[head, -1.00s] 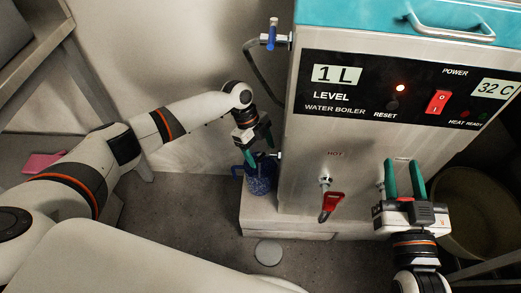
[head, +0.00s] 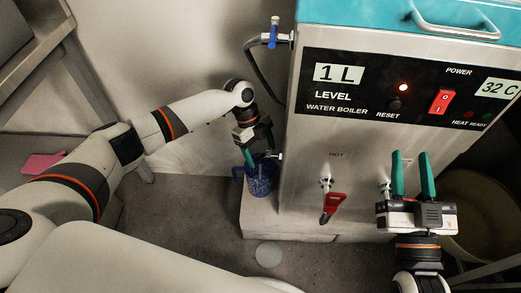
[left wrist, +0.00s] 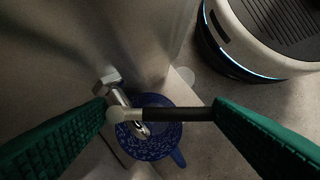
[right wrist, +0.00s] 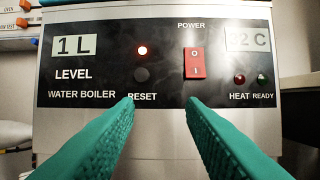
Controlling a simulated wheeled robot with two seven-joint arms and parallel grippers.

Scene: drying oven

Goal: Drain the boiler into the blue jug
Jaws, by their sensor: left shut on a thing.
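The water boiler (head: 300,150) is a steel box with a teal lid; its display reads 1 L and 32 C. The speckled blue jug (head: 260,182) stands upright at its left side. In the left wrist view the jug (left wrist: 150,152) is below a chrome drain tap (left wrist: 128,112) with a black lever (left wrist: 170,114). My left gripper (head: 258,154) is shut on this lever, above the jug. Whether water runs is unclear. My right gripper (head: 411,160) is open and empty before the boiler front; its fingers also show in the right wrist view (right wrist: 160,102).
A red-handled tap (head: 332,205) and a second spout (head: 385,188) are on the boiler front. The red power switch (right wrist: 194,62) is near a lit lamp (right wrist: 142,50). A blue-handled valve (head: 273,33) with hose is at upper left. A round bin (head: 475,210) stands at right.

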